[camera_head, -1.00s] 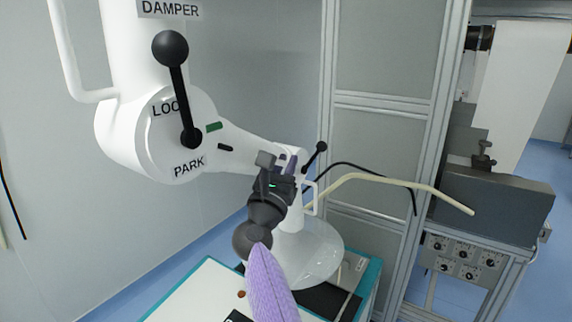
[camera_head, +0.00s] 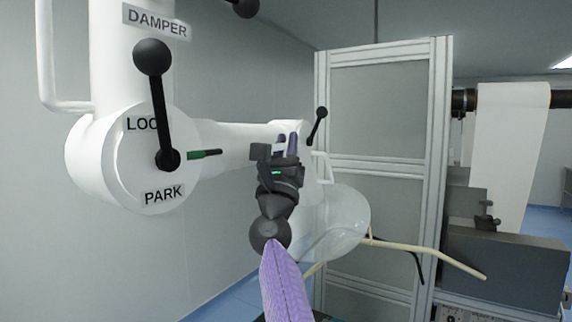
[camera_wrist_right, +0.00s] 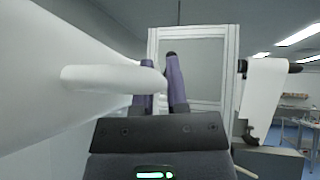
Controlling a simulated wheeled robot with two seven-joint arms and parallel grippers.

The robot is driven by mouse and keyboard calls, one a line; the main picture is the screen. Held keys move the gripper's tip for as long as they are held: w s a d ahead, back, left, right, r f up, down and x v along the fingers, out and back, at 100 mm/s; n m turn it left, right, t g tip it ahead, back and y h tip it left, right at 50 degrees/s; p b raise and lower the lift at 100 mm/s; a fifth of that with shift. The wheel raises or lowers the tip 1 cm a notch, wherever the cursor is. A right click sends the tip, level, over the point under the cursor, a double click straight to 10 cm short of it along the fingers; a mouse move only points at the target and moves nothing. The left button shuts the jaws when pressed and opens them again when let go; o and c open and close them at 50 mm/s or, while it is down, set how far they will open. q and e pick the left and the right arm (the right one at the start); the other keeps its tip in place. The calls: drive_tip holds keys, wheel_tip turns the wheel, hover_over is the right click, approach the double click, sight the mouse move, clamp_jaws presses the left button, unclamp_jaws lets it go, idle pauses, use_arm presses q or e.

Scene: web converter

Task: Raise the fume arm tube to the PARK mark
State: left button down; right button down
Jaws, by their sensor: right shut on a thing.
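The white fume arm tube (camera_head: 235,140) runs nearly level from a round white joint (camera_head: 130,165) with a LOCK label, partly hidden, and a PARK label. A green mark (camera_head: 196,154) on the joint and a black pointer (camera_head: 213,152) on the tube appear in line. A black ball-ended lever (camera_head: 157,110) stands nearly upright on the joint. My right gripper (camera_head: 287,143) is at the tube's far end. My left gripper is out of view.
A clear hood (camera_head: 340,225) hangs at the tube's end. A smaller black lever (camera_head: 318,125) sticks up there. A grey panelled frame (camera_head: 390,110) stands behind, with a grey machine (camera_head: 505,265) and white web (camera_head: 510,150) at right.

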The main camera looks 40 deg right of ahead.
drive_tip(key=c, duration=0.6)
unclamp_jaws()
drive_tip(key=shift+s+r, duration=0.1)
drive_tip(key=shift+s, duration=0.05)
drive_tip(key=shift+c, duration=0.2)
drive_tip(key=shift+a, duration=0.1)
drive_tip(key=b+v, duration=0.2)
drive_tip(key=v, duration=0.8)
drive_tip(key=shift+b, duration=0.4)
